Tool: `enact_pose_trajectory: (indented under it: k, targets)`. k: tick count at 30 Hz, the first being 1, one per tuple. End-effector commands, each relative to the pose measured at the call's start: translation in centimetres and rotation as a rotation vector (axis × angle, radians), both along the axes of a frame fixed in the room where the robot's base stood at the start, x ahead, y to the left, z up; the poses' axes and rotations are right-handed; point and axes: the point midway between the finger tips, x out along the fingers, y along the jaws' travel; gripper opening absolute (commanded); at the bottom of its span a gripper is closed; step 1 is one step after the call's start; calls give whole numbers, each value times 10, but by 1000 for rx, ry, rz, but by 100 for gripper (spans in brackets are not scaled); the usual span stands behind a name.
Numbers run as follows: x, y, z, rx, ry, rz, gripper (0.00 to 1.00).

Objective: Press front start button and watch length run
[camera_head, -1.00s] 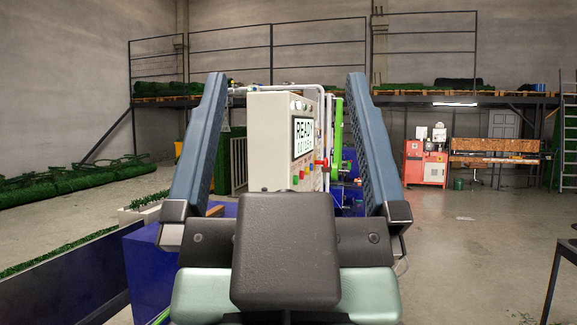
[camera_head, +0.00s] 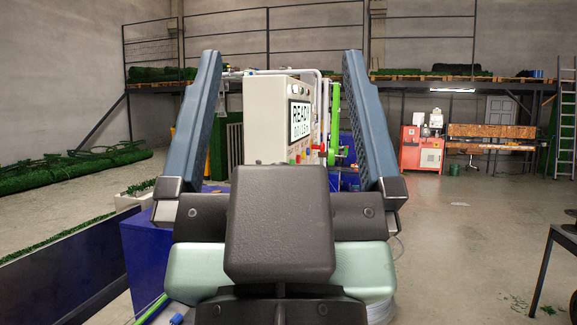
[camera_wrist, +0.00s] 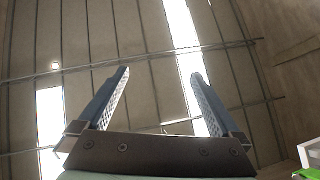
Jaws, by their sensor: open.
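My gripper (camera_head: 281,120) is wide open and empty, its two long blue-grey fingers pointing up in the head view. In the wrist view my gripper (camera_wrist: 158,100) also shows open, with only ceiling between its fingers. A beige control box (camera_head: 263,118) stands beyond it, seen between the fingers. Several coloured buttons (camera_head: 298,157) sit under the screen on the panel; which one is the start button I cannot tell. The lower part of the box is hidden behind my gripper.
A blue machine base (camera_head: 146,255) and a long dark trough (camera_head: 60,265) lie at left. A bright green part (camera_head: 335,118) stands right of the box. An orange-red machine (camera_head: 421,147) is at the back right. Open floor (camera_head: 460,225) lies at right.

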Motion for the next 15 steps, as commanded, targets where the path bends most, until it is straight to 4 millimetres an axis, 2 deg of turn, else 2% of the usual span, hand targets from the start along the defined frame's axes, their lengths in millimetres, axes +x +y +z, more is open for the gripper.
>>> enact_pose_trajectory:
  k: [1,2,15]
  targets:
    - [0,0,0,0,0,0,91]
    - [0,0,0,0,0,0,86]
    - [0,0,0,0,0,0,6]
